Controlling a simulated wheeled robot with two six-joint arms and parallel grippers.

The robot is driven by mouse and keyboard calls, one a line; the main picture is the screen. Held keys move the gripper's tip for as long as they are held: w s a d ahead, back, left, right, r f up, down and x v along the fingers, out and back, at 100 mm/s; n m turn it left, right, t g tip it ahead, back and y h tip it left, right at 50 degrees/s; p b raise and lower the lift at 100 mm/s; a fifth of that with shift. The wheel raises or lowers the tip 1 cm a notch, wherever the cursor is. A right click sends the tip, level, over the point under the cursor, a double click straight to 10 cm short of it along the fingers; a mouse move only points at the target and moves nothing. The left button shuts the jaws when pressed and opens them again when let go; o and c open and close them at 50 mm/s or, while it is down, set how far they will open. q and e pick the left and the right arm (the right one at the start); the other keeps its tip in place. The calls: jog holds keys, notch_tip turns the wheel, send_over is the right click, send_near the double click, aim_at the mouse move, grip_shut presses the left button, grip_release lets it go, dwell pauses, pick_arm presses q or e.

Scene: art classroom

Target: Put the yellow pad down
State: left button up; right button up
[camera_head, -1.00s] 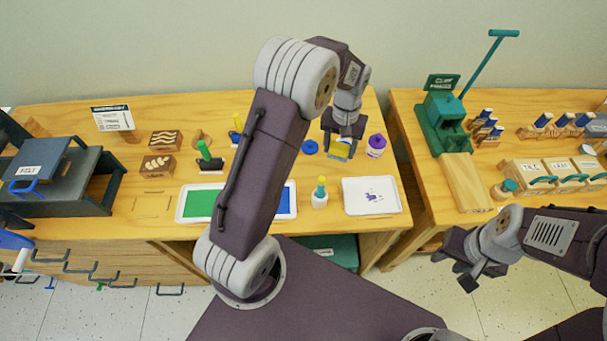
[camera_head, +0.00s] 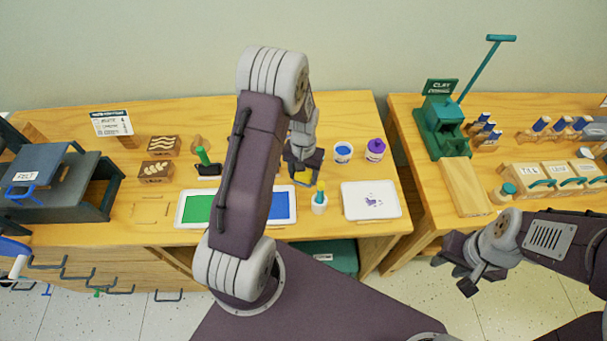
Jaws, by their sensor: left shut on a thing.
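My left gripper (camera_head: 303,181) is shut on the yellow pad (camera_head: 304,173), of which only a small part shows between the fingers. I cannot tell whether the pad touches anything below. My own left arm hides part of the table. My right gripper (camera_head: 462,277) is off the table's front edge, over the floor, and looks open and empty.
A green tray (camera_head: 194,208) lies left of the blue one. A white tray with purple marks (camera_head: 371,200) lies to the right. An open blue paint jar (camera_head: 343,153) and a purple-topped jar (camera_head: 375,150) stand behind.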

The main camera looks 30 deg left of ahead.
aim_at(304, 174)
pick_arm(q)
jog(key=shift+f, duration=0.1)
jog(key=o, duration=1.2)
notch_tip(304, 174, up, 12)
jog(key=shift+p, duration=0.35)
jog(key=shift+d, duration=0.1)
